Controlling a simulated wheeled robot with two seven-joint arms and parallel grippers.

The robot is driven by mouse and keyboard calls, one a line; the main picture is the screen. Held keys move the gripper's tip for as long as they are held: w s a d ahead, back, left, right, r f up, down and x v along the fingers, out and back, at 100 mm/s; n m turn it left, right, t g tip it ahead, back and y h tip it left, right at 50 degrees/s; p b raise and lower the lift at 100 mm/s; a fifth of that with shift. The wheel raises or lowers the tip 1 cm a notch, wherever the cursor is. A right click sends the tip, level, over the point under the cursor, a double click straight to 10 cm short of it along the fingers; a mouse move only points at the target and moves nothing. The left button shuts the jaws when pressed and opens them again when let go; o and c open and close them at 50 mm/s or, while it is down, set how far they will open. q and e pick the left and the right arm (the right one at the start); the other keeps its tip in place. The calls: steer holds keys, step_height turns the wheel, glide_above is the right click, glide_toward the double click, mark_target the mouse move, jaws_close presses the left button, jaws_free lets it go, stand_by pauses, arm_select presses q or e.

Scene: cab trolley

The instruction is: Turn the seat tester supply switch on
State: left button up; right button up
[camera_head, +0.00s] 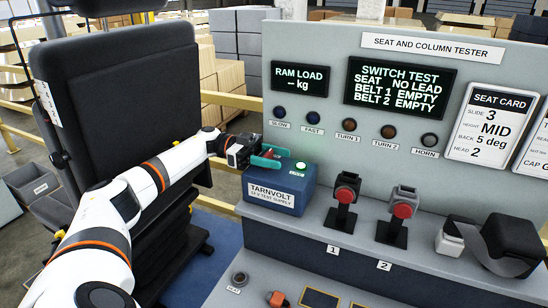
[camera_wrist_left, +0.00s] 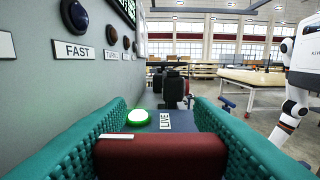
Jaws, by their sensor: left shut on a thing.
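The seat tester supply is a blue box (camera_head: 283,196) labelled TARNVOLT, on the bench in the head view. My left gripper (camera_head: 264,158) is over its top left part. Its teal fingers are shut on the dark red switch (camera_wrist_left: 160,157), which has a white line along its edge and fills the gap between the fingers in the left wrist view. A green lamp (camera_head: 300,167) beside the switch looks lit; it also shows in the wrist view (camera_wrist_left: 138,116), next to a LIVE label (camera_wrist_left: 165,120). The switch's base is hidden. My right gripper is not in view.
The grey tester panel (camera_head: 450,55) stands behind the box, with a switch test display (camera_head: 399,86) and dark button lamps. Two red-button buckles (camera_head: 345,195) (camera_head: 402,208) stand to the right. A black seat (camera_head: 125,90) is at the left.

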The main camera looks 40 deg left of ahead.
mark_target(265, 155)
arm_select(q)
steer(key=shift+r, duration=0.1)
stand_by(0.3)
steer(key=o, duration=1)
steer(key=b+v, duration=0.2)
steer(key=v, duration=0.4)
steer(key=shift+w+a, duration=0.1)
steer(key=shift+a, duration=0.15)
steer(key=shift+s+a, duration=0.2)
steer(key=shift+a, duration=0.25)
